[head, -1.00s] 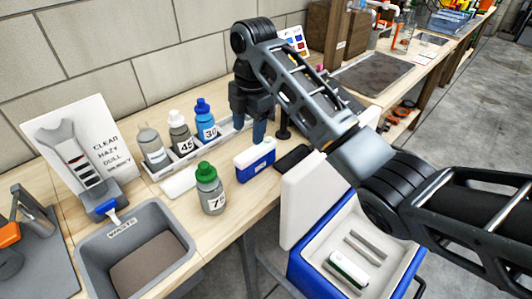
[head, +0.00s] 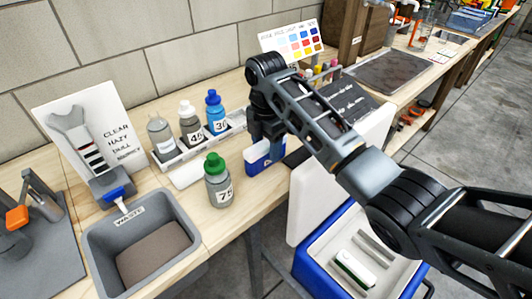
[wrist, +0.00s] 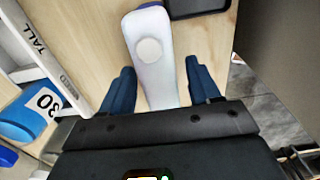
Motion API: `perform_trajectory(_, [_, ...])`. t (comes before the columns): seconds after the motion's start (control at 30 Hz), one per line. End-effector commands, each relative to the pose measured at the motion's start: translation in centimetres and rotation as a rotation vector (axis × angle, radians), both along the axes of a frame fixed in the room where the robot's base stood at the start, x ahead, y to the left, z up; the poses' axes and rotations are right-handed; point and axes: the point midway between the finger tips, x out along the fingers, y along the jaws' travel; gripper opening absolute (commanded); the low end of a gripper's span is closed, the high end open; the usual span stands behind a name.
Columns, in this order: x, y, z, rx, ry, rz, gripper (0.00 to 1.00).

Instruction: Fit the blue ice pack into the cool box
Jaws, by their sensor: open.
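The blue ice pack (head: 258,164) stands on the bench, blue with a white band. In the wrist view its pale top (wrist: 148,50) has a round cap, with blue at the edges. My gripper (head: 267,136) is open and points down at the pack, partly hiding it. In the wrist view the two blue fingers (wrist: 160,78) stand either side of the pack, with gaps visible. I cannot tell whether they reach below its top. The cool box (head: 314,254) is blue with a pale inside, lower than the bench at right, its white lid (head: 309,197) raised. A white and green pack (head: 354,269) lies inside, beside grey slots.
A green-capped bottle (head: 218,183) stands left of the ice pack. Several bottles stand in a white rack (head: 173,160) behind. A dark flat item (wrist: 198,8) lies close to the pack. A grey waste bin (head: 187,222) is at left.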

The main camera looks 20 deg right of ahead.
Motion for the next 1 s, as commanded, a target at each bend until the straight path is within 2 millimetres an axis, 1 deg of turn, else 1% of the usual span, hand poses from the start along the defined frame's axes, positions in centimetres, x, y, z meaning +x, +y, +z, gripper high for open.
perform_trajectory(0.17, [0.00,0.00,-0.01,0.000,0.000,0.000,0.62])
perform_trajectory(0.8, [-0.01,0.02,0.02,0.000,0.000,0.001,0.00])
perform_trajectory(1.0, [0.02,0.01,0.09,0.000,-0.001,0.001,0.00])
